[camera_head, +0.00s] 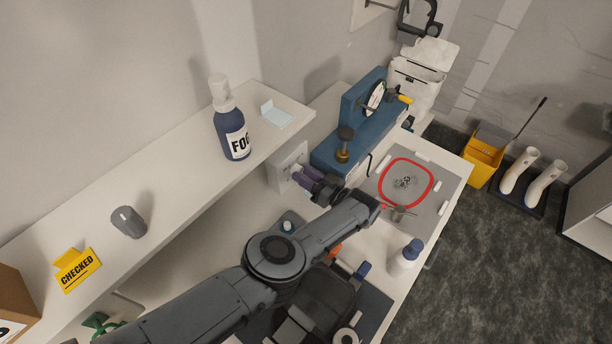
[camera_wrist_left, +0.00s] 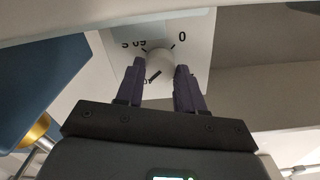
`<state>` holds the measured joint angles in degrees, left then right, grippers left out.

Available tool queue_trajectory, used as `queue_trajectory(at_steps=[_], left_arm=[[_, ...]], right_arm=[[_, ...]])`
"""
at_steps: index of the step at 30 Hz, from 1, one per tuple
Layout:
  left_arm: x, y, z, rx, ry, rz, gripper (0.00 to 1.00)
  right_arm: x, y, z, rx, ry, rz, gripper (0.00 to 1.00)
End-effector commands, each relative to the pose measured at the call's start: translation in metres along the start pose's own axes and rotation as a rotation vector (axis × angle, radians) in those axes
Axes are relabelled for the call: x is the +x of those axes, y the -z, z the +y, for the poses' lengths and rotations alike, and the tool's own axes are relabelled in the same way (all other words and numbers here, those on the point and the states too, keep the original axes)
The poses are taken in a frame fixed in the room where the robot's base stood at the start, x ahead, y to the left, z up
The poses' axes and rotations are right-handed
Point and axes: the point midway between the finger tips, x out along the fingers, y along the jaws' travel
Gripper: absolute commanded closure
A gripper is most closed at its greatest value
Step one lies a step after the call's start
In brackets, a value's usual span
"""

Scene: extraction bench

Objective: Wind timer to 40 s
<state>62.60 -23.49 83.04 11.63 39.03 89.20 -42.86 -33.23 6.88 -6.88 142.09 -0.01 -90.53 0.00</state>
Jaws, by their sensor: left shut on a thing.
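The timer is a white box (camera_head: 285,166) on the wall below the shelf, beside the blue stand. In the left wrist view its white face (camera_wrist_left: 200,45) carries dark marks, with "0" at the right and "60 s" at the upper left, upside down or tilted. Its round pale knob (camera_wrist_left: 160,57) sits between the purple fingers of my left gripper (camera_wrist_left: 159,76), which is shut on it. In the head view the left gripper (camera_head: 306,178) reaches the timer's front. The knob's pointer is not clear, so I cannot read the setting. My right gripper is not in view.
The white shelf (camera_head: 165,170) overhangs the timer and holds a blue FOG bottle (camera_head: 234,135), a grey knob-like object (camera_head: 128,221) and a yellow CHECKED sign (camera_head: 77,269). The blue stand (camera_head: 330,150) is close on the right. A white bottle (camera_head: 405,255) stands near the bench edge.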

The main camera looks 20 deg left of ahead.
Motion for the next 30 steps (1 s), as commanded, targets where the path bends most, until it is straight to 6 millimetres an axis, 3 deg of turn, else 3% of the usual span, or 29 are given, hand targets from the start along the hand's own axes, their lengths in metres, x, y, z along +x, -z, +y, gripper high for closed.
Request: queue_trajectory(at_steps=[10,11,15,30], left_arm=[[0.0002,0.0022,-0.0002,-0.001,0.002,0.004,0.93],[0.0002,0.0022,-0.0002,-0.001,0.002,0.004,0.58],[0.0002,0.0017,-0.0001,-0.001,0.002,0.003,0.37],[0.0014,0.0008,-0.0040,0.000,0.010,-0.002,0.37]], right_arm=[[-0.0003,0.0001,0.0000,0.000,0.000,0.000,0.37],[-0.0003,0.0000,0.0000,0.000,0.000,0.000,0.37],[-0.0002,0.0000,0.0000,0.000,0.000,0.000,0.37],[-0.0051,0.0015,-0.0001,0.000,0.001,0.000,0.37]])
